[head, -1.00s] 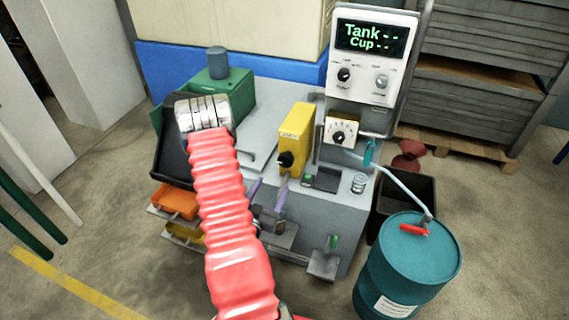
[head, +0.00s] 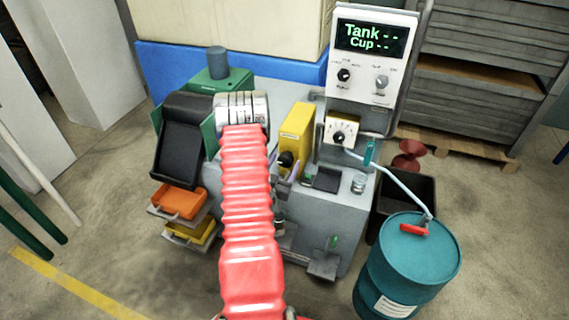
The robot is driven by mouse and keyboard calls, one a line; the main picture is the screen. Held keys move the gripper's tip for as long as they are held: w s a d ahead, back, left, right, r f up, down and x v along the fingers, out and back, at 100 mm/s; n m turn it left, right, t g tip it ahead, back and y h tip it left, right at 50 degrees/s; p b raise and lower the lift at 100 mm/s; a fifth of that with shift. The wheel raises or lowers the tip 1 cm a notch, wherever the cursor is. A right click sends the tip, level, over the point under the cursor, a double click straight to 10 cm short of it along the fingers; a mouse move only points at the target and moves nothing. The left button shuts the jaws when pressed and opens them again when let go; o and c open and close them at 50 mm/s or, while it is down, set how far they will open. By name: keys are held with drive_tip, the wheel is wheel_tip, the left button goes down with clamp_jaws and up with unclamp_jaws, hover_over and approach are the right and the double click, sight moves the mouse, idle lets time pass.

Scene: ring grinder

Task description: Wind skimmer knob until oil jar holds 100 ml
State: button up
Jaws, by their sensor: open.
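A tall yellow box (head: 298,130) with a black knob (head: 286,159) low on its front stands on the grey machine. To its right is a dial with a black knob (head: 339,137) on a white, marked face. I cannot tell which is the skimmer knob. A small clear jar (head: 358,184) stands at the machine's right front edge; its oil level is too small to read. The display (head: 370,38) reads "Tank --" and "Cup --". My red-sleeved arm reaches up left of the yellow box. My gripper's jaws are hidden behind it.
A teal drum (head: 408,270) with a red handle and a pale hose stands at the right front, beside a black bin (head: 415,196). Orange (head: 180,203) and yellow trays are at the left, below a black chute (head: 182,150). Open floor lies in front.

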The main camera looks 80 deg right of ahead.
drive_tip(key=shift+d, duration=0.25)
drive_tip(key=shift+c, duration=0.5)
drive_tip(key=c, duration=0.9)
drive_tip(key=shift+c, duration=0.2)
drive_tip(key=shift+n, duration=0.6)
